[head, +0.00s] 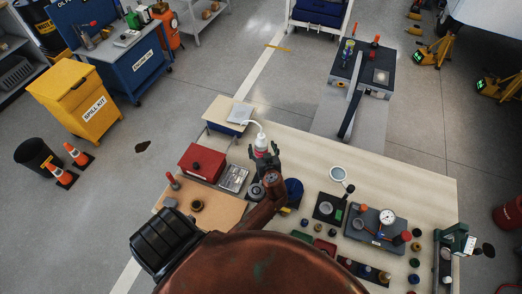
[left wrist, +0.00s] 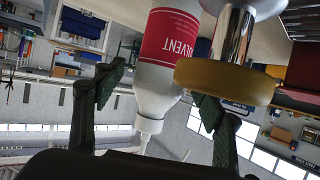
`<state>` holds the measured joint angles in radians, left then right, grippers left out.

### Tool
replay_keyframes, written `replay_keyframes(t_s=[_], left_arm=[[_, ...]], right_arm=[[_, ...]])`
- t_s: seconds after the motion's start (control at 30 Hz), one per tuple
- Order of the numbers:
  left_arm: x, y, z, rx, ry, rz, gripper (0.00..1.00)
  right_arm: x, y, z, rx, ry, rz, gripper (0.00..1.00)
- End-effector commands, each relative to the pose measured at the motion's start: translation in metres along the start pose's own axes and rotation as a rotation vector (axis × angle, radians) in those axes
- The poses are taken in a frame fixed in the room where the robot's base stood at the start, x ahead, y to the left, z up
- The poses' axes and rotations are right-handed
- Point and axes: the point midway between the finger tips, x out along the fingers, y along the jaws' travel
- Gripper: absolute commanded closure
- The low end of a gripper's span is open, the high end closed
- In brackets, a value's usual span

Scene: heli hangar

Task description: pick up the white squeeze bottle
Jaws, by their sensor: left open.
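The white squeeze bottle (head: 261,141), with a red label and a bent white nozzle, stands at the far left part of the workbench (head: 425,190). My left gripper (head: 265,155) is at the bottle, its two dark fingers spread on either side of it in the head view. In the left wrist view, the bottle (left wrist: 168,70) appears upside down, its label reading SOLVENT, between the open left fingers (left wrist: 160,100). I cannot tell whether either finger touches it. The bottle's lower part is hidden by the gripper in the head view. My right gripper is not in view.
A yellowish disc on a chrome stem (left wrist: 225,80) is close beside the bottle in the left wrist view. A red box (head: 202,162) and a metal tray (head: 233,178) lie left of the gripper. A dial gauge (head: 387,216) and several small parts stand to the right.

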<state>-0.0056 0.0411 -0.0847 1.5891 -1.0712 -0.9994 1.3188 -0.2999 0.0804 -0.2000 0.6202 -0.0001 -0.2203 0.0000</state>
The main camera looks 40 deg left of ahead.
Motion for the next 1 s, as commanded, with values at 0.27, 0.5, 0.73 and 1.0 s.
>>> replay_keyframes(t_s=[0.27, 0.5, 0.73, 1.0], left_arm=[[0.0088, 0.0001, 0.0002, -0.001, 0.0, 0.0, 0.36], [0.0086, -0.0001, 0.0003, -0.001, 0.0, 0.0, 0.48], [0.0085, -0.0001, 0.0003, -0.001, 0.0, 0.0, 0.64], [0.0083, 0.0003, -0.001, -0.001, 0.002, 0.001, 0.69]], right_arm=[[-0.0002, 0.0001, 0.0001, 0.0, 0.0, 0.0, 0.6], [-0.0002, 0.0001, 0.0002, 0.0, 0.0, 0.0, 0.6], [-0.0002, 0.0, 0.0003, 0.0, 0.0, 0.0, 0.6], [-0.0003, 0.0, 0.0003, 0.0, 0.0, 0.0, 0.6]])
